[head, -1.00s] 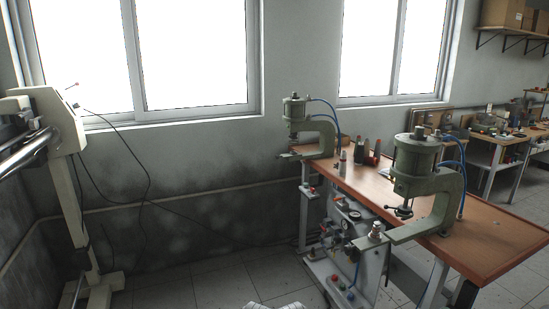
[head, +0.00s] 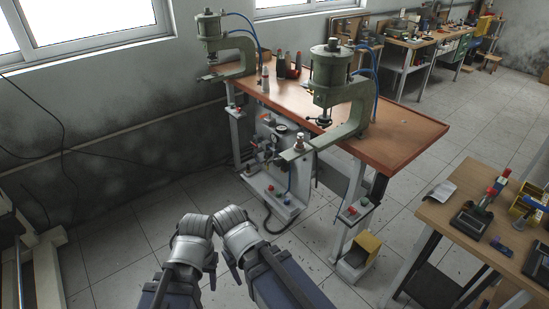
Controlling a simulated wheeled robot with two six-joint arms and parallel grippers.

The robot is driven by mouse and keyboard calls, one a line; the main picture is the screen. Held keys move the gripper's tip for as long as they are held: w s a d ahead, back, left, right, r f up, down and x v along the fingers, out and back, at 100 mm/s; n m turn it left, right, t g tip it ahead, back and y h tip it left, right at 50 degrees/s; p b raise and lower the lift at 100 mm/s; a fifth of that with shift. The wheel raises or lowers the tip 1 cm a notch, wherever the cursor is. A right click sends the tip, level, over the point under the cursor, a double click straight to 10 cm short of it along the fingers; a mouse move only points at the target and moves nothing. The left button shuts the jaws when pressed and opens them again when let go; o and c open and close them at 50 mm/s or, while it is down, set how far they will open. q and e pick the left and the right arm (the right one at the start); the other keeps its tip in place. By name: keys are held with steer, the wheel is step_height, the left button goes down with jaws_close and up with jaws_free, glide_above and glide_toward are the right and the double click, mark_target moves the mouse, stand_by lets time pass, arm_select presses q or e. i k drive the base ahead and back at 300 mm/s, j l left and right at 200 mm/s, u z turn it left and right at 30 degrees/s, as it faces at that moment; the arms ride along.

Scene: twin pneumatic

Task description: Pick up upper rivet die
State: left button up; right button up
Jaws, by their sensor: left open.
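The nearer green press (head: 345,92) stands at the right part of the orange-brown workbench. A dark tool with a small handle (head: 321,119) hangs under its head. A small silver cylindrical piece (head: 299,144) sits upright on the end of its lower arm. I cannot tell which of these parts is the upper rivet die. My left gripper (head: 211,268) is low at the bottom of the head view, open, in front of the bench and well apart from it. My right arm's grey wrist shows beside it; its fingers cannot be made out clearly.
A second green press (head: 226,47) stands at the bench's far left. Several small bottles and tools stand between the presses on the workbench (head: 405,135). Another table (head: 455,222) with tools stands at right. Floor between is open.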

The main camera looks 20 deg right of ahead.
mark_target(300, 136)
steer(key=l+u, duration=0.1)
steer(key=l, duration=0.65)
steer(key=i+l, duration=0.1)
steer(key=l, duration=0.65)
steer(key=i+u, duration=0.05)
